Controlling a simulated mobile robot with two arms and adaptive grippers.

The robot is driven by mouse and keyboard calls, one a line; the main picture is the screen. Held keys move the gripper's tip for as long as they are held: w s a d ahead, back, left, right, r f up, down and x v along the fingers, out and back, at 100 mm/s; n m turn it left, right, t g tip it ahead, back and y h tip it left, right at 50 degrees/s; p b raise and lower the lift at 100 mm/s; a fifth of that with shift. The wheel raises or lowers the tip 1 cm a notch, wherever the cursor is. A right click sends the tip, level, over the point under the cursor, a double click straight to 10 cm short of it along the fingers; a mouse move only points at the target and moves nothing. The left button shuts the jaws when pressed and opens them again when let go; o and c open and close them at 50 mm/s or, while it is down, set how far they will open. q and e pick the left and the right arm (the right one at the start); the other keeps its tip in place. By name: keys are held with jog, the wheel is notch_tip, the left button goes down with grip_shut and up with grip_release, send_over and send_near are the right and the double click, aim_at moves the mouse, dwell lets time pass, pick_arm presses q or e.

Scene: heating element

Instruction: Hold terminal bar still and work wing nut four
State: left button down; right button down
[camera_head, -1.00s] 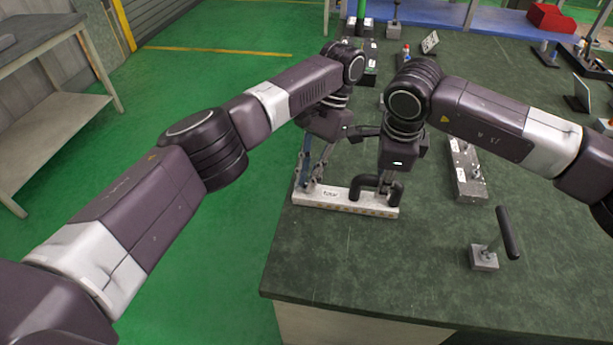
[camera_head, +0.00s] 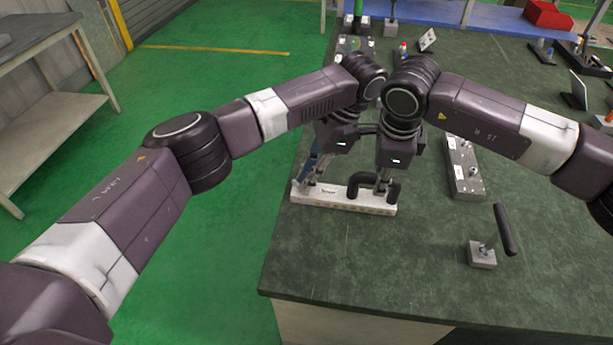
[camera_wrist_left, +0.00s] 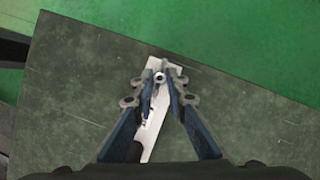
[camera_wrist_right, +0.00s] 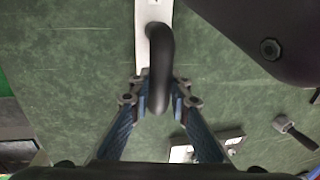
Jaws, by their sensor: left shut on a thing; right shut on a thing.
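The terminal bar (camera_head: 330,198) is a pale, narrow bar lying flat near the bench's left edge, with a black bent handle (camera_head: 393,192) at its right end. My right gripper (camera_head: 381,187) is shut on the handle; the right wrist view shows the handle (camera_wrist_right: 159,65) between its fingers. My left gripper (camera_head: 309,182) is at the bar's left end, its fingers close around a small round metal piece, seemingly the wing nut (camera_wrist_left: 159,78) on its stud. The nut's wings are hidden by the fingertips. The bar (camera_wrist_left: 155,125) runs beneath the left fingers.
A second bar with studs (camera_head: 463,170) lies to the right. Several fixtures and a red bin (camera_head: 549,15) are at the back. The bench front (camera_head: 350,270) is clear.

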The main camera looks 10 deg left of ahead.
dwell(0.4)
pick_arm(q)
jog(key=c, duration=1.9)
grip_release()
jog(key=v, duration=1.2)
